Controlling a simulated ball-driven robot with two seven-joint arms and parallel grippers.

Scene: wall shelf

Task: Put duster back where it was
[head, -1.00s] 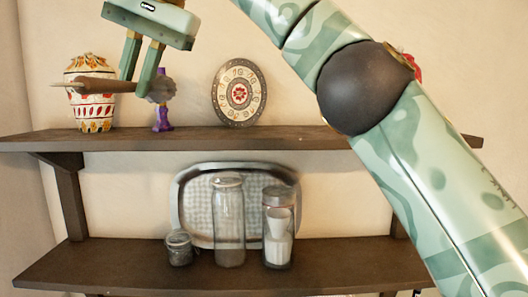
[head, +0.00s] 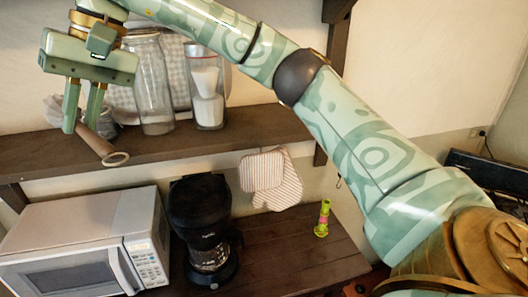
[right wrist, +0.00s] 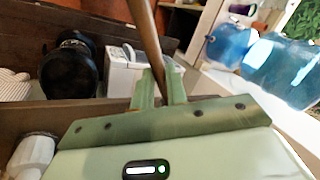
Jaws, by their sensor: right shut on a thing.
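The duster (head: 96,146) has a brown wooden handle with a ring at its end and a greyish fluffy head. My right gripper (head: 83,122) is shut on it in front of the lower wall shelf (head: 170,147). In the head view the head is at the left, partly behind the fingers, and the handle slants down to the right. In the right wrist view the handle (right wrist: 145,38) rises from between the fingers of my right gripper (right wrist: 160,82). My left gripper is in neither view.
Glass jars (head: 153,85) and a jar with white contents (head: 206,88) stand on the lower shelf close to the gripper. Below are a microwave (head: 85,240), a black coffee maker (head: 203,225) and a small green bottle (head: 323,218). Striped oven mitts (head: 272,180) hang beneath the shelf.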

